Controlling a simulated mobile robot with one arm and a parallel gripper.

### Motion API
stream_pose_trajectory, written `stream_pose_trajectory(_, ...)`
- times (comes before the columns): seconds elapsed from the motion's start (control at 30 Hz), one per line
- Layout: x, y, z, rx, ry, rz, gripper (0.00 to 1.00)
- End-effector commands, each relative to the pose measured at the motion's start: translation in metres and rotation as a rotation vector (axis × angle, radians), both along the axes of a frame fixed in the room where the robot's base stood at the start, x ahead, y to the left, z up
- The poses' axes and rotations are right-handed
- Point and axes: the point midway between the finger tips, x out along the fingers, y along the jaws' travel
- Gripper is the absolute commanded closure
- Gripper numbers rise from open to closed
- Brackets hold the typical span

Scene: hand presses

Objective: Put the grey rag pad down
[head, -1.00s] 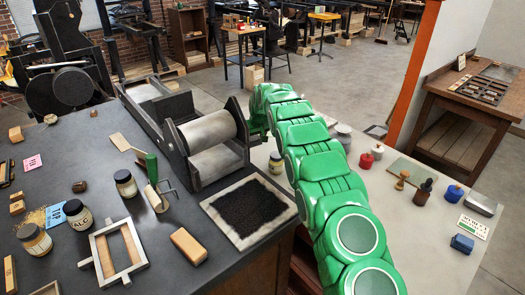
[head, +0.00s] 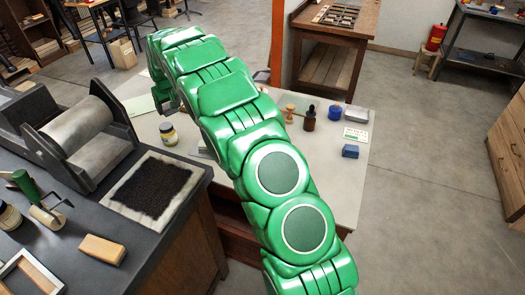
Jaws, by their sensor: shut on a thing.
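My green arm (head: 228,100) reaches from the bottom right up to the upper left, over the light-topped table (head: 340,185). Its far end bends down beside a small yellow-labelled jar (head: 168,134). I cannot see a grey rag pad in this view, nor anything held at the arm's end.
The dark bench (head: 75,238) at left holds a roller press (head: 90,130), a black pad on pale cloth (head: 150,188) and a wooden block (head: 102,249). Bottles, a blue jar (head: 335,117) and a blue block (head: 350,151) stand right of my arm. The table's front right is bare.

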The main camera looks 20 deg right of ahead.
Motion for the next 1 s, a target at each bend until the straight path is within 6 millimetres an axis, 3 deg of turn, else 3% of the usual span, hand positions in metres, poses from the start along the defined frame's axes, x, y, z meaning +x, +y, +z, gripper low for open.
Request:
stream_pose_trajectory(0.1,-0.015,-0.026,0.005,-0.003,0.003,-0.048,0.61)
stream_pose_trajectory(0.17,-0.021,-0.037,0.007,-0.003,0.000,-0.072,0.67)
stream_pose_trajectory(0.47,-0.063,-0.093,0.014,-0.005,-0.001,-0.190,0.68)
stream_pose_trajectory(1.0,-0.164,-0.180,0.020,-0.003,-0.002,-0.399,0.68)
